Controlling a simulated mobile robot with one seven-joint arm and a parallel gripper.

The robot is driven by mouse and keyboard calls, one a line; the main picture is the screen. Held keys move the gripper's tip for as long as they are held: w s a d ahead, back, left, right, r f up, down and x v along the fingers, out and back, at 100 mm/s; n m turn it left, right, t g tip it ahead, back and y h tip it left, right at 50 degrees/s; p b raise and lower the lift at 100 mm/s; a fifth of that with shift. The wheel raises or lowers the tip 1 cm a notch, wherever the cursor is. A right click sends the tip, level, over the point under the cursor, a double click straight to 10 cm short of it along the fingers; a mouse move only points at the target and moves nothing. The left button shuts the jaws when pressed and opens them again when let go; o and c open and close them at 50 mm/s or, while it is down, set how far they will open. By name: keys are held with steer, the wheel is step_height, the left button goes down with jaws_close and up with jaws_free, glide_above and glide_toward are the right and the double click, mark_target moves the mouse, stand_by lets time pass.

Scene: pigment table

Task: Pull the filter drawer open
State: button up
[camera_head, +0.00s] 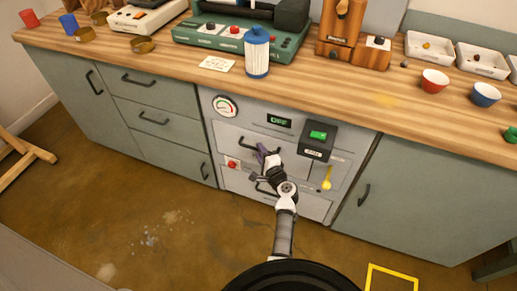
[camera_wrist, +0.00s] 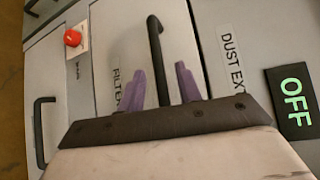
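The filter drawer (camera_head: 232,140) is a light grey front in the dust extractor unit, and it looks closed. The wrist view shows its front (camera_wrist: 118,45) with a partly hidden "FILTER" label. Its black bar handle (camera_wrist: 154,40) runs between the two purple fingers of my gripper (camera_wrist: 161,85). The fingers are apart, with a gap on each side of the bar; I cannot tell how deep they reach past it. In the head view my gripper (camera_head: 262,153) is at the handle (camera_head: 246,141) and hides part of it.
A red knob (camera_wrist: 72,38) sits beside the drawer. A lower handle (camera_head: 258,187) is below. The worktop (camera_head: 170,65) overhead holds a blue-white filter cartridge (camera_head: 257,55).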

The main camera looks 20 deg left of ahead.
steer(key=shift+x, duration=1.15)
jaws_close()
